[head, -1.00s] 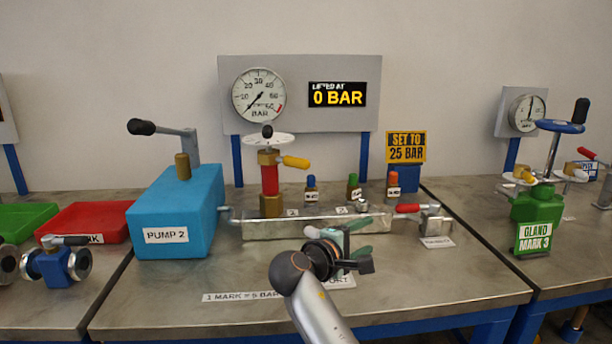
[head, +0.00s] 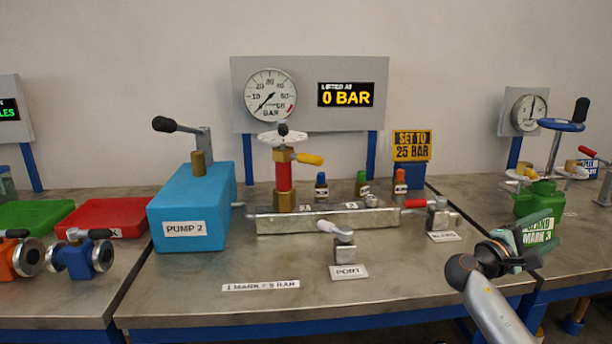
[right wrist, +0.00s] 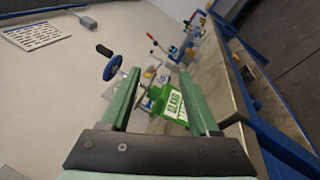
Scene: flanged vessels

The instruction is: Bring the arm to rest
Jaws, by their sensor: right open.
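My right gripper (head: 525,248) is at the right of the head view, over the front right corner of the middle bench. Its green fingers are apart with nothing between them in the right wrist view (right wrist: 160,105). Beyond the fingers is a green vessel (right wrist: 172,105) with a "GLAND" label. In the head view this green vessel (head: 538,200) stands on the right bench, its label partly covered by my gripper. My left gripper does not show.
A red tray (head: 100,218) is at left. The bench front is clear.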

